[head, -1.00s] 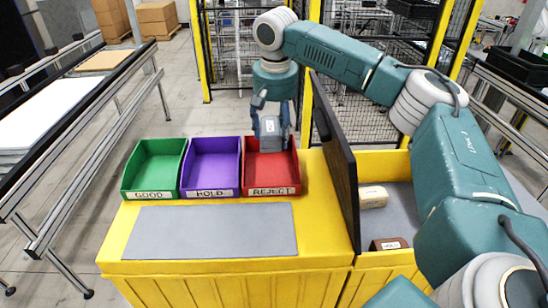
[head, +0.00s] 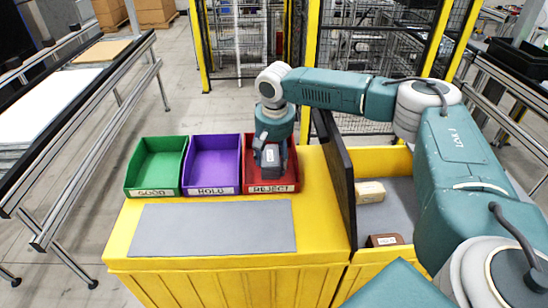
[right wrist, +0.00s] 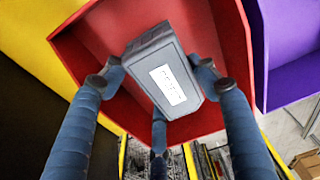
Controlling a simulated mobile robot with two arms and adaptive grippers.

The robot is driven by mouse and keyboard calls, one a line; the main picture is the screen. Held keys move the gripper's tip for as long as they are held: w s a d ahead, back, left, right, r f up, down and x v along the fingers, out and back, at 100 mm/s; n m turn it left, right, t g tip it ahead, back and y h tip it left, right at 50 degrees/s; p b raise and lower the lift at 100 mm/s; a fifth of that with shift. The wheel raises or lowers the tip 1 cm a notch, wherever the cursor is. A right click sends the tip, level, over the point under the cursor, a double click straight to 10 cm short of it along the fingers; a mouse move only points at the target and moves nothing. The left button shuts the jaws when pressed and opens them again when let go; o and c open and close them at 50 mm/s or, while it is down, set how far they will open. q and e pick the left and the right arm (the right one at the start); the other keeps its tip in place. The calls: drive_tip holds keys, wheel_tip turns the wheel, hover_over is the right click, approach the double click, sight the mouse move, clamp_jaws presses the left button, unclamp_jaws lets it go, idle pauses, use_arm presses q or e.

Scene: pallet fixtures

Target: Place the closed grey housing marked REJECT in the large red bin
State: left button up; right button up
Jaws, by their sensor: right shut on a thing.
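The grey housing (head: 270,158) is a closed block with a white label; it also shows in the right wrist view (right wrist: 160,62), where the label print is too blurred to read surely. My right gripper (head: 268,140) is shut on it, with fingers on both sides. The housing is tilted and held in the opening of the red bin (head: 270,188), which is labelled REJECT. In the right wrist view the red bin's wall (right wrist: 85,58) surrounds the housing. Whether the housing touches the bin floor cannot be told. My left gripper is not in view.
A purple HOLD bin (head: 213,160) and a green GOOD bin (head: 157,163) stand left of the red bin, both empty. A dark upright panel (head: 337,175) stands to the right. Beyond it lie a beige block (head: 369,192) and a brown block (head: 384,240). The grey mat (head: 212,228) is bare.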

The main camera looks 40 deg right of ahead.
sight(274, 159)
drive_tip(key=o, duration=1)
drive_tip(key=shift+o, duration=1.4)
drive_tip(key=shift+f, duration=0.1)
drive_tip(key=shift+r, duration=0.5)
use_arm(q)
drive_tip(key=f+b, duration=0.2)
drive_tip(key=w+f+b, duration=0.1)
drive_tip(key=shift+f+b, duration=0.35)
use_arm(e)
wheel_tip(274, 159, up, 11)
drive_tip(key=s+a, duration=0.1)
drive_tip(key=shift+s, duration=0.3)
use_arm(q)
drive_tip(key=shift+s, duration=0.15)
